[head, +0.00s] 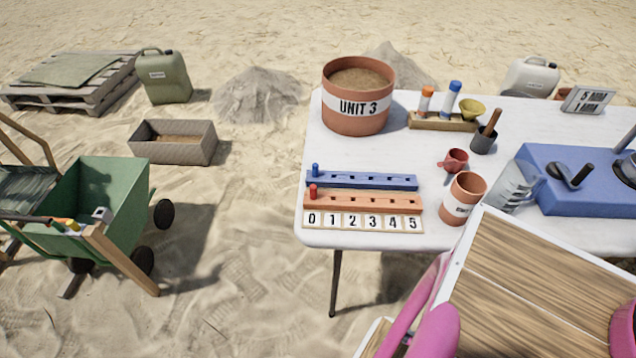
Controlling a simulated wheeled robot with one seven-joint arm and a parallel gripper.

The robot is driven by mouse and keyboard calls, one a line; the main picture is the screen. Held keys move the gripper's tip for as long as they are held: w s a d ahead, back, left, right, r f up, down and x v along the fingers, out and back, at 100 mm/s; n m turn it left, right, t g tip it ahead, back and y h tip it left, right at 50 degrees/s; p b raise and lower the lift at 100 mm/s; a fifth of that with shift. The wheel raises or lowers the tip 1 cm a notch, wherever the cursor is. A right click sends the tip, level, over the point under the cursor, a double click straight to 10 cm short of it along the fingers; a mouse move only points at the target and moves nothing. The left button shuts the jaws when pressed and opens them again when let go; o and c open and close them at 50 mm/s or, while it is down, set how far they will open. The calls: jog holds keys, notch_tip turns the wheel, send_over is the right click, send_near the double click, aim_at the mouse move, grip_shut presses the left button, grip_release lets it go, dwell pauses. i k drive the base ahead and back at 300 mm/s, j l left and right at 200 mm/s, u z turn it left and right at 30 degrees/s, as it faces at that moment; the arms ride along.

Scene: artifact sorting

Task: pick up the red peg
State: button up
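The red peg (313,192) is small and stands upright at the left end of the orange rack (379,205), above the number 0. A blue peg (315,170) stands at the left end of the blue rack (345,182) just behind it. Nothing covers the red peg in the head view. My gripper cannot be made out in this view. Pink rounded parts show at the bottom edge, and I cannot tell what they are.
The racks and number strip (364,222) lie near the front left of the white table (375,150). A UNIT 3 pot (358,122) stands behind, and a terracotta cup (466,190) to the right. A wood-topped surface (530,290) fills the lower right. A green cart (110,200) stands left.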

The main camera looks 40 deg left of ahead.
aim_at(313, 188)
jog(key=u, duration=1.9)
